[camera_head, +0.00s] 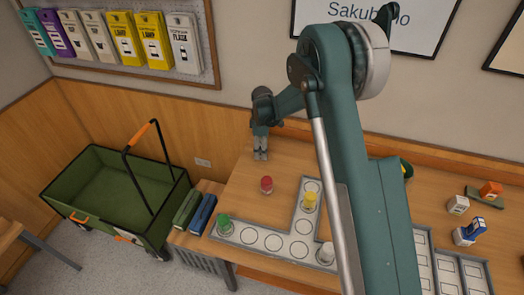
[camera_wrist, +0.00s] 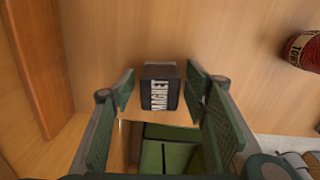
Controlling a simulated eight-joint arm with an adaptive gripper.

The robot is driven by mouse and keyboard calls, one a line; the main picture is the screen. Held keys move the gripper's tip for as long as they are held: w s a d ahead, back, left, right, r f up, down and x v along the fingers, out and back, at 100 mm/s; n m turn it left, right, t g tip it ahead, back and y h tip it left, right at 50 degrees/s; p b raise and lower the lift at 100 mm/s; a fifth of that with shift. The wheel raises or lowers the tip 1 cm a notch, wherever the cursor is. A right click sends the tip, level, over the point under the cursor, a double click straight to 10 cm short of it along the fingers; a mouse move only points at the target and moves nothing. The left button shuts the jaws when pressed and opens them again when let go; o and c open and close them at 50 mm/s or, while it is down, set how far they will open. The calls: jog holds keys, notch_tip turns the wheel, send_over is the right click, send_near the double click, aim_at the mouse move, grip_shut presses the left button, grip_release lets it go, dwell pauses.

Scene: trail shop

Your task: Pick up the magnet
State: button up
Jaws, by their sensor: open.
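The magnet (camera_wrist: 160,93) is a small black box with a white label reading MAGNET, on the wooden table in the wrist view. My gripper (camera_wrist: 161,86) is open, with one green finger pad to the left of the box and one to the right. Gaps show on both sides, so neither pad appears to touch it. In the head view my gripper (camera_head: 260,154) points down over the back left of the table, near the wall. I cannot make out the magnet in that view.
A red-topped item (camera_head: 266,185) stands in front of my gripper. A grey tray (camera_head: 242,232) with round slots holds green, yellow and white items. Small boxes, including a white one (camera_head: 458,205), sit at right. A green cart (camera_head: 115,185) stands left of the table. The wall is close behind.

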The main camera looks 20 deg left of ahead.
dwell(0.5)
jog(key=c, duration=1)
jog(key=shift+r, duration=0.1)
jog(key=shift+r+p, duration=0.3)
jog(key=shift+r, duration=4.6)
jog(key=shift+c, duration=0.3)
